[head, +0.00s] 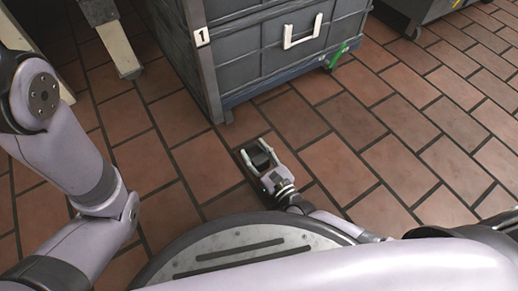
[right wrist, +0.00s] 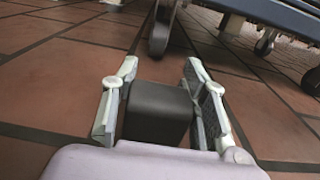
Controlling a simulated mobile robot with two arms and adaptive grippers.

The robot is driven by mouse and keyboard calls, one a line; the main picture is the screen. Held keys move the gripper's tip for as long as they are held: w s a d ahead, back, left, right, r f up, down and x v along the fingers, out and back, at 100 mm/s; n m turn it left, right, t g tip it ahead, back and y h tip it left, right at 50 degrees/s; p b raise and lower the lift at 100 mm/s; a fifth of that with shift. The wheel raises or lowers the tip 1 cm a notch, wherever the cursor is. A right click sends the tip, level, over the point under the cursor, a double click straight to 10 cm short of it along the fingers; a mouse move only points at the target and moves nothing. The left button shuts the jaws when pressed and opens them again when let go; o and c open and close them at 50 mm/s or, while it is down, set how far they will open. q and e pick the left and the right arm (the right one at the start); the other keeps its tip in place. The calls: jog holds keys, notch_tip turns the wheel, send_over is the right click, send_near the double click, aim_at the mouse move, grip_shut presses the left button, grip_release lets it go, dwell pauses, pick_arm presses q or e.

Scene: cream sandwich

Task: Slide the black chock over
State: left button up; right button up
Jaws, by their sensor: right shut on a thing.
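The black chock (head: 260,158) is low over or on the brick-tiled floor, in front of the big grey crate on wheels. My right gripper (head: 256,147) is shut on it. In the right wrist view the dark block (right wrist: 157,108) sits between the two pale fingers of the right gripper (right wrist: 160,68), with a finger on each side. I cannot tell whether the chock touches the floor. My left arm comes in along the left side, but its gripper is out of view.
The grey crate (head: 262,45), with a white handle and a "1" label, stands ahead on casters. A dark wheel (right wrist: 161,30) is just beyond the fingertips. A green caster part (head: 338,56) shows at the crate's right.

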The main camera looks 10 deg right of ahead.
jog(key=shift+s+d, duration=0.1)
jog(key=shift+s, duration=0.1)
jog(key=o, duration=1.3)
